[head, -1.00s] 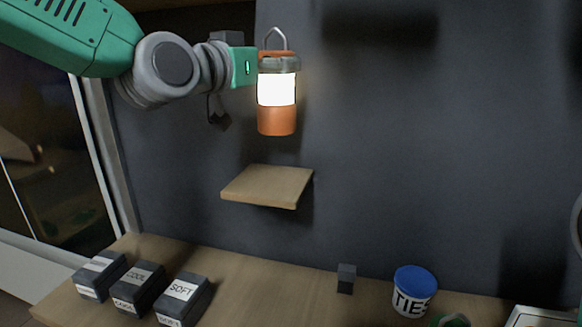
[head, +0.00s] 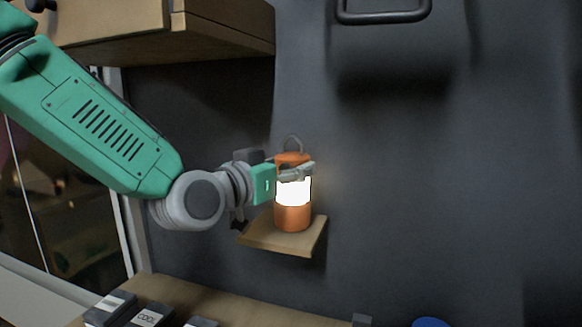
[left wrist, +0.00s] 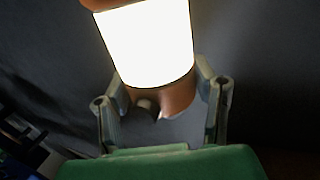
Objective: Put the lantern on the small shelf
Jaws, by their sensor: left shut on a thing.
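The lantern (head: 293,215) is orange with a glowing white band and a wire handle on top. It is upright at the small shelf (head: 262,240), a wooden board on the dark wall. Its base looks to be at the shelf's top surface; I cannot tell whether it bears on it. My left gripper (head: 296,172) comes from the left and is shut on the lantern's upper part. In the left wrist view the glowing lantern (left wrist: 150,45) fills the space between the fingers (left wrist: 160,105). My right gripper is not in view.
A wooden cabinet (head: 225,38) hangs at upper left, above my arm. Below is a bench (head: 250,305) with several labelled dark boxes (head: 150,315) and a blue lid (head: 430,322). The wall right of the shelf is free up to a dark handle (head: 385,15).

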